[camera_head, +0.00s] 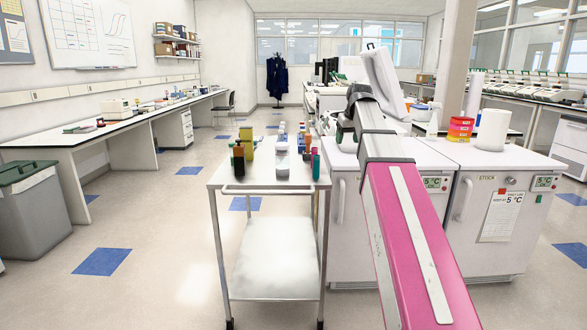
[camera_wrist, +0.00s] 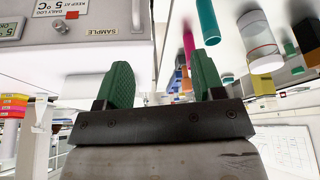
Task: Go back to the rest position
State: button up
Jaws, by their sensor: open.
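My gripper (camera_wrist: 162,78) shows in the wrist view with its two green fingers spread wide apart. Nothing is held between them. The wrist picture looks upside down, with a white fridge front at upper left and the cart's bottles at upper right. In the head view my pink and grey arm reaches forward from the lower right, over the white fridges. Its far end is bent, and the fingers are too small and covered there to make out clearly.
A metal cart (camera_head: 268,186) with several bottles and boxes stands left of my arm. A grey bin (camera_head: 35,215) is far left. The left aisle floor is clear.

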jog(key=s+f+m+g, duration=0.1)
jog(key=s+f, duration=0.4)
jog(key=f, duration=0.7)
jog(key=s+f+g, duration=0.1)
jog(key=s+f, duration=0.3)
jog(key=f, duration=0.8)
jog(key=s+f+m+g, duration=0.1)
jog(key=s+f, duration=0.4)
jog(key=f, duration=0.7)
jog(key=s+a+f+g+h, duration=0.1)
jog(key=s+f, duration=0.9)
jog(key=f, duration=0.1)
jog(key=shift+f+m, duration=0.2)
jog(key=shift+m, duration=0.2)
